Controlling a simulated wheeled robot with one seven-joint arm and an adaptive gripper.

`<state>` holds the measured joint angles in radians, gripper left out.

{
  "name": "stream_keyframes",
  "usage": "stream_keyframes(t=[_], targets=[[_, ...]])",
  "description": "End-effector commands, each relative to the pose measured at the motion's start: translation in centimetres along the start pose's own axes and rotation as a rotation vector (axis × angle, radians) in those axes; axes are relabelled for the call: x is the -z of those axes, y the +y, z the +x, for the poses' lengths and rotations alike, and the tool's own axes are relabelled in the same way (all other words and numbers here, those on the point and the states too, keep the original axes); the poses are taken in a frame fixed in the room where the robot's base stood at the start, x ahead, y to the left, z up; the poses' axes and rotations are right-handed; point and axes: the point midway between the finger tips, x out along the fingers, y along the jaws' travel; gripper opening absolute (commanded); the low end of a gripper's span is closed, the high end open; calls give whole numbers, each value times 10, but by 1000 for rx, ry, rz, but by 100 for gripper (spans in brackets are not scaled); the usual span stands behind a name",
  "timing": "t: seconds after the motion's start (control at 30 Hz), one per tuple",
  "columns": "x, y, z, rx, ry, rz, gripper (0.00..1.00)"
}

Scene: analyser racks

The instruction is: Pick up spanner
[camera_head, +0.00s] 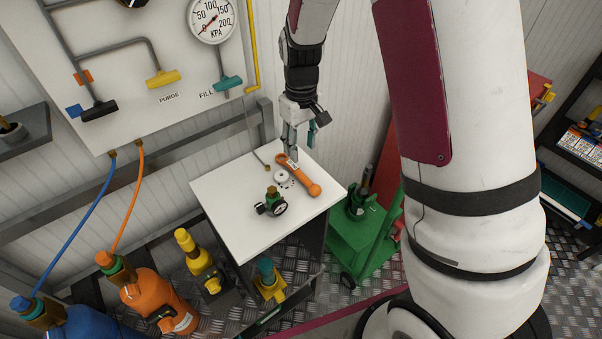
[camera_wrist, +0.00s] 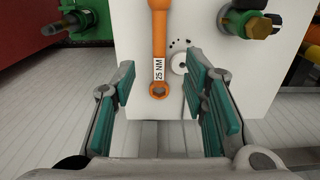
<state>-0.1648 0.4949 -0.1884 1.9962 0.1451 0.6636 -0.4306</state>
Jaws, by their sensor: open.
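The spanner (camera_head: 298,176) is orange with a thick handle end and a ring end, and lies flat on the white table (camera_head: 226,201). In the wrist view the spanner (camera_wrist: 159,40) carries a white "25 NM" label, and its ring end points toward my gripper. My gripper (camera_head: 291,150) is above the table's back edge, near the ring end. In the wrist view my gripper's (camera_wrist: 163,101) teal-padded fingers are spread wide, with the ring end seen between them and nothing held. The exact height of the fingers above the spanner cannot be told.
A white disc (camera_head: 281,177) and small dark bits lie beside the spanner. A regulator with a gauge (camera_head: 273,203) stands on the table's front part. A green cart (camera_head: 364,235) is right of the table; orange (camera_head: 160,299) and blue cylinders stand left. The wall panel is behind.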

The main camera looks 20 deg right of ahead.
Motion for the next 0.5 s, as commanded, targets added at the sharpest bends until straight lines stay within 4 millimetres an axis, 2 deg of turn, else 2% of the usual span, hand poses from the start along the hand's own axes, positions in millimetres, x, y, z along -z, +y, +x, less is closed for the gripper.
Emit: stream_keyframes(t=[0.03, 0.2, 0.5], targets=[[-1, 0, 12, 1, -5, 1, 40], [-1, 0, 40, 1, -3, 1, 40], [-2, 0, 61, 0, -1, 1, 40]])
